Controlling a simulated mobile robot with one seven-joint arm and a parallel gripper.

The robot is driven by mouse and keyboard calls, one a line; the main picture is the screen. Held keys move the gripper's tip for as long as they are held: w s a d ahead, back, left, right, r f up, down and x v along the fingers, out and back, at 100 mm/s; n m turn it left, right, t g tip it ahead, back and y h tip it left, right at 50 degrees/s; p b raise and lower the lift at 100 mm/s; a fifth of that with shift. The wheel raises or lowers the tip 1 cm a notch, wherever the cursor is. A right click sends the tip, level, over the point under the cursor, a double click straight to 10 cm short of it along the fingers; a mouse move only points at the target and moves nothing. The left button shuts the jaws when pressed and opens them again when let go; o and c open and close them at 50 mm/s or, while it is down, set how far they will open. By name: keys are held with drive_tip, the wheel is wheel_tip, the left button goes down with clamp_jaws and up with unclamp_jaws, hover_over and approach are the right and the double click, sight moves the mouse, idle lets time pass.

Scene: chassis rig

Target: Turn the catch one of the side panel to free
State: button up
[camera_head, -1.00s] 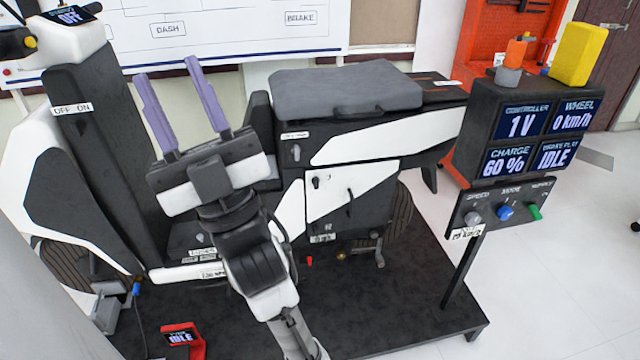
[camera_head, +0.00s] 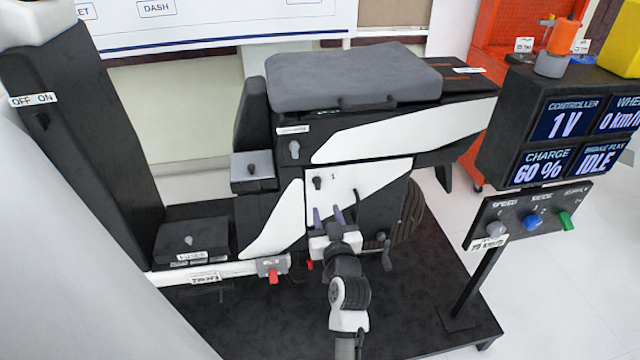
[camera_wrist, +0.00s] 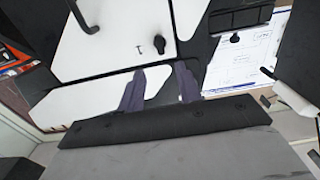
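The side panel (camera_head: 378,180) is the white panel on the chassis's near side, below the grey seat. Catch one is the small dark catch (camera_head: 317,183) at the panel's upper left, beside a "1" mark. My gripper (camera_head: 327,211) is just below the catch in the head view, in front of the panel, not visibly touching it. Its two purple fingers are apart with nothing between them.
A dark hooked handle (camera_wrist: 88,18) stands out from the panel. A grey knob (camera_head: 295,150) sits up-left of it. The grey seat (camera_head: 350,75) overhangs above. A display post (camera_head: 475,270) stands at the right. The dark platform (camera_head: 270,325) has free room in front.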

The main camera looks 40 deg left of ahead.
sight(318, 185)
drive_tip(key=p+x, duration=0.2)
drive_tip(key=x, duration=0.8)
drive_tip(key=shift+w+a, duration=0.2)
drive_tip(key=shift+w, duration=0.05)
drive_tip(key=c, duration=0.7)
clamp_jaws()
